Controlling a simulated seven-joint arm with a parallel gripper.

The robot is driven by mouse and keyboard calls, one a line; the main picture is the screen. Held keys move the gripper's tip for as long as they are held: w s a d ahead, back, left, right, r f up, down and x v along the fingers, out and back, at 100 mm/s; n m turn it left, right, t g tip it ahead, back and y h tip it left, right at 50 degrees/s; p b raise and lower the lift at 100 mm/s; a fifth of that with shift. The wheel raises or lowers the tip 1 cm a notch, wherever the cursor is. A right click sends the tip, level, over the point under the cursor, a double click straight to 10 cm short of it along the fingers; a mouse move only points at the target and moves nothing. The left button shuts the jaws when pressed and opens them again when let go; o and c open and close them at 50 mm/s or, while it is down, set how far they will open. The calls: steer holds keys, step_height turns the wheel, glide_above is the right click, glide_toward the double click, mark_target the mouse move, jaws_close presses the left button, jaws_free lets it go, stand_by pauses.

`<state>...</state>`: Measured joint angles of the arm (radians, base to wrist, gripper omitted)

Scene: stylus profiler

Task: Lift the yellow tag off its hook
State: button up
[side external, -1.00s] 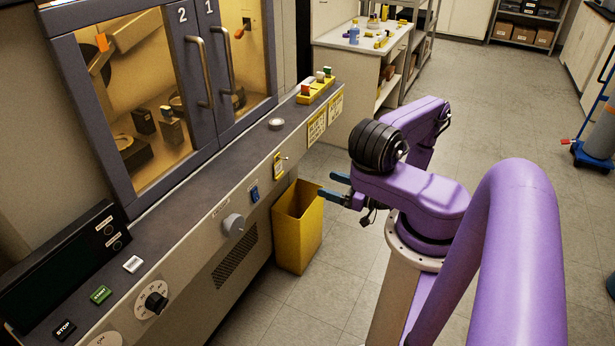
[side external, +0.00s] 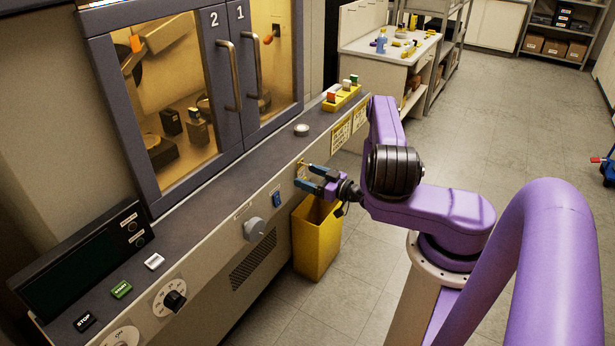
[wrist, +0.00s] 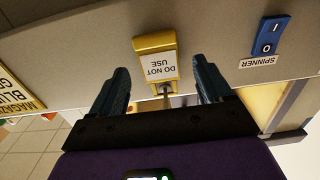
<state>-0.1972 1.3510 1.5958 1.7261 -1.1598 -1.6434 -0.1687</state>
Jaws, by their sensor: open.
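The yellow tag (wrist: 157,62) hangs on the front panel of the machine. In the wrist view it appears upside down and reads "DO NOT USE". A small metal hook (wrist: 166,90) shows at its lower edge in that picture. In the side external view the tag (side external: 300,171) is mostly hidden behind my gripper's fingers. My gripper (side external: 307,176) is open at the panel, its blue fingers pointing at it. In the wrist view the fingers stand to the left and right of the tag, with a gap on both sides. I cannot tell how far they are from the panel.
A blue spinner switch (wrist: 269,35) is beside the tag on the panel, and a grey knob (side external: 254,229) is further along. A yellow bin (side external: 317,240) stands below my gripper. A yellow rack (side external: 342,97) sits on the ledge.

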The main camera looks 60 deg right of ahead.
steer(key=shift+w, duration=0.5)
jaws_close()
steer(key=shift+s+r, duration=0.55)
steer(key=shift+s, duration=0.25)
steer(key=shift+s, duration=0.1)
stand_by(0.4)
steer(key=s, duration=0.7)
steer(key=shift+s, duration=0.4)
stand_by(0.5)
